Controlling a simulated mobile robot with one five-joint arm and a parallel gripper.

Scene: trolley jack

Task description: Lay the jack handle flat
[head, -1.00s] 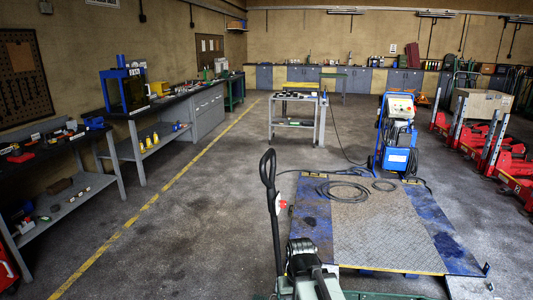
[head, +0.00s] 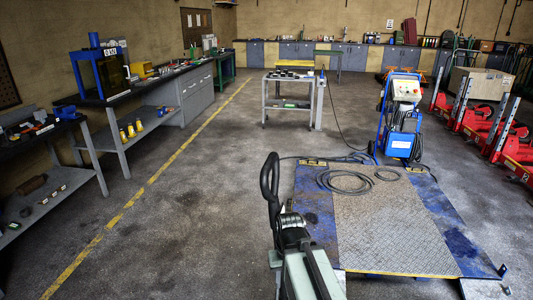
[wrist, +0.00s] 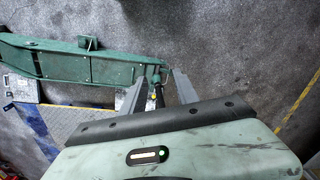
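The jack handle (head: 274,208) stands steeply upright in the head view, with a black loop grip at its top. Its lower part is hidden behind my pale green arm. In the wrist view the green trolley jack (wrist: 85,65) lies across the upper left, its right end just beyond my fingertips. My gripper (wrist: 159,73) is open, with two grey fingers apart. A dark rod (wrist: 158,97), apparently part of the handle, shows between the fingers. I cannot tell whether either finger touches it.
A blue-edged steel plate (head: 385,225) with coiled cable lies ahead. A blue machine (head: 400,125) stands behind it, and a small trolley table (head: 293,98) further left. Red lifting columns (head: 480,125) line the right. Workbenches (head: 150,93) line the left. Floor left of the plate is clear.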

